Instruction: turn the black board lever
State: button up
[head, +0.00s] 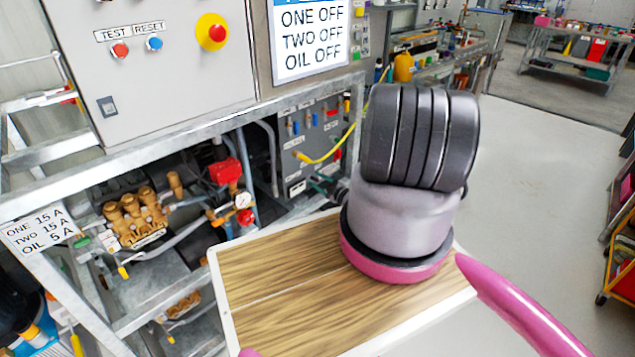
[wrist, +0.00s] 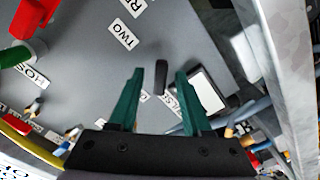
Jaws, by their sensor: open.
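The black lever (wrist: 161,77) stands out from the grey board (wrist: 185,35) in the wrist view, near the picture's middle. My gripper (wrist: 158,74) is open, with its two green fingers pointing at the board. The lever shows in the gap between the fingertips, with space on both sides; whether it is within their depth I cannot tell. In the head view the grey board (head: 318,120) sits under the control cabinet, with small coloured levers on it. My arm hides part of that area, and my gripper does not show there.
In the wrist view a red handle (wrist: 35,18) and a green one (wrist: 14,56) are at the left. A white-faced plate (wrist: 207,95) is close to the right finger. A metal frame post (wrist: 280,70) runs along the right. A yellow hose (head: 325,157) crosses the board's front.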

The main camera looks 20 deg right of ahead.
grip_shut()
jog(key=m, duration=0.4)
jog(key=shift+s+m, duration=0.1)
jog(key=shift+m, duration=0.2)
jog(key=m, duration=0.4)
jog(key=shift+f+m, duration=0.1)
jog(key=shift+m, duration=0.2)
dwell(0.4)
grip_release()
